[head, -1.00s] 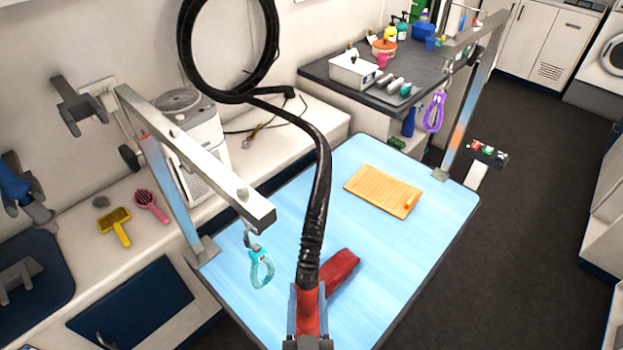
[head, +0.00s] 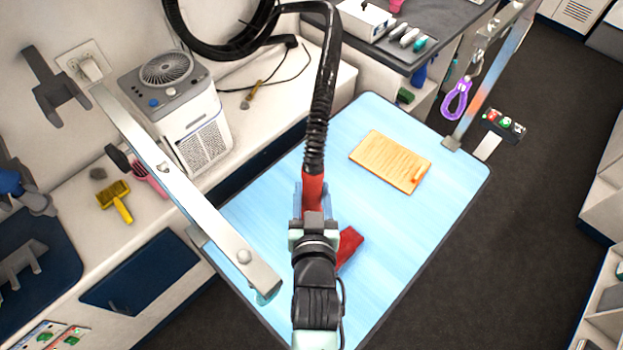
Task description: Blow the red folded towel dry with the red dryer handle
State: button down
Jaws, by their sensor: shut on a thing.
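My gripper (head: 313,205) is shut on the red dryer handle (head: 312,182), which is at the end of a black ribbed hose (head: 318,120). The handle is over the light blue grooming table (head: 385,228). The red folded towel (head: 350,244) shows just right of my gripper and wrist, on the table. Part of it is hidden behind my arm. I cannot tell the exact gap between the handle and the towel, or where the nozzle points.
An orange clipboard-like board (head: 390,161) lies on the table's far right. A metal grooming arm (head: 180,185) crosses the table's left side, with a teal loop (head: 266,297) under its end. A white dryer unit (head: 180,110) stands on the left bench.

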jog(key=shift+f+b, duration=2.35)
jog(key=shift+f, duration=0.4)
jog(key=shift+w+d+r+b, duration=0.1)
jog(key=shift+w+d+b, duration=1.15)
jog(key=shift+d, duration=0.2)
dwell(0.6)
jog(key=shift+w+d+b, duration=0.15)
jog(key=shift+d+b, duration=0.55)
jog(key=shift+d, duration=0.3)
jog(key=shift+w+d+b, duration=0.1)
jog(key=shift+d+b, duration=0.6)
jog(key=shift+d, duration=0.3)
